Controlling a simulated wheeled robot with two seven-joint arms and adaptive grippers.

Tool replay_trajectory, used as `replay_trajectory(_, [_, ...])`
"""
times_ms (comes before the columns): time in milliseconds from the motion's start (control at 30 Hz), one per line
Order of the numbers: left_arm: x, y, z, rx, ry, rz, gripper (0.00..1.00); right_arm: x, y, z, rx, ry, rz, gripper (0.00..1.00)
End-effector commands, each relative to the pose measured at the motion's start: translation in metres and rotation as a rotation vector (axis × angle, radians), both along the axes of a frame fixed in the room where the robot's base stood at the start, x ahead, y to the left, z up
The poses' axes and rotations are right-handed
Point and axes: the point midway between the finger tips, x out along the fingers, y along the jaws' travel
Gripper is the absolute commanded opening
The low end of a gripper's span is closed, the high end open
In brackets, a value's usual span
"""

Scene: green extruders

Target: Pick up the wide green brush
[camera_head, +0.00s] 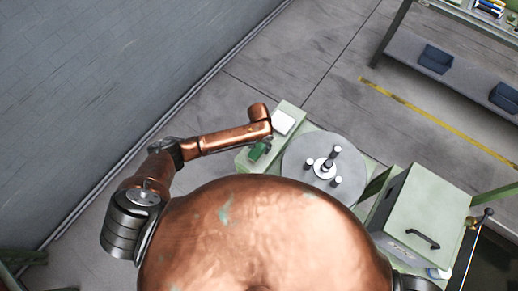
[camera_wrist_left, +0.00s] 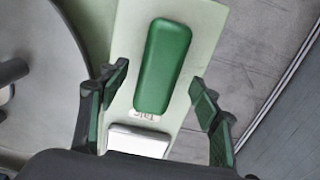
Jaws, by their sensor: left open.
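The wide green brush (camera_head: 258,150) lies on a pale green ledge (camera_head: 290,108) beside the round grey disc. In the left wrist view the brush (camera_wrist_left: 162,65) is a long, rounded green block lying lengthwise between the fingers' lines. My left gripper (camera_wrist_left: 160,80) is open, with one green-padded finger to each side of the brush and clear gaps between. In the head view my left gripper (camera_head: 267,145) is at the brush, partly hidden by its own wrist. My right gripper is not in view.
A white pad (camera_head: 283,123) lies on the same ledge near the brush; it also shows in the wrist view (camera_wrist_left: 138,140). A round grey disc (camera_head: 315,153) with several upright posts stands beside the ledge. A pale green box (camera_head: 425,215) with a black handle is at right.

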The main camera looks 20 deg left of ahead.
Motion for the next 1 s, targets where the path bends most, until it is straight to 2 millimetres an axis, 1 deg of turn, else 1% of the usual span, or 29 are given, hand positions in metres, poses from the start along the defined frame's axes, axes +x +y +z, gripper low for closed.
replay_trajectory(33, [-0.001,0.000,-0.006,0.002,0.002,0.000,0.58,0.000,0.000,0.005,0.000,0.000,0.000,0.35])
replay_trajectory(100, [-0.001,-0.001,-0.017,0.000,0.001,0.001,0.58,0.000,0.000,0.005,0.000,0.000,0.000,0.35])
replay_trajectory(200, [-0.001,-0.001,-0.027,0.000,0.000,0.000,0.58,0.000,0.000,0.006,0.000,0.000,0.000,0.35])
replay_trajectory(300, [-0.001,0.000,-0.030,0.001,0.000,-0.001,0.58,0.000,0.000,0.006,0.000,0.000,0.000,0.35])
replay_trajectory(467, [-0.001,-0.001,-0.031,0.000,-0.001,-0.001,0.58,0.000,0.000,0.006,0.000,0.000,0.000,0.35])
replay_trajectory(567, [-0.001,-0.001,-0.031,0.000,-0.001,-0.002,0.52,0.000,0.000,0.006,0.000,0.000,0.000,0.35])
replay_trajectory(1000, [-0.001,-0.001,-0.030,0.000,-0.001,-0.002,0.22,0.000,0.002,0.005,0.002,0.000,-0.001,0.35])
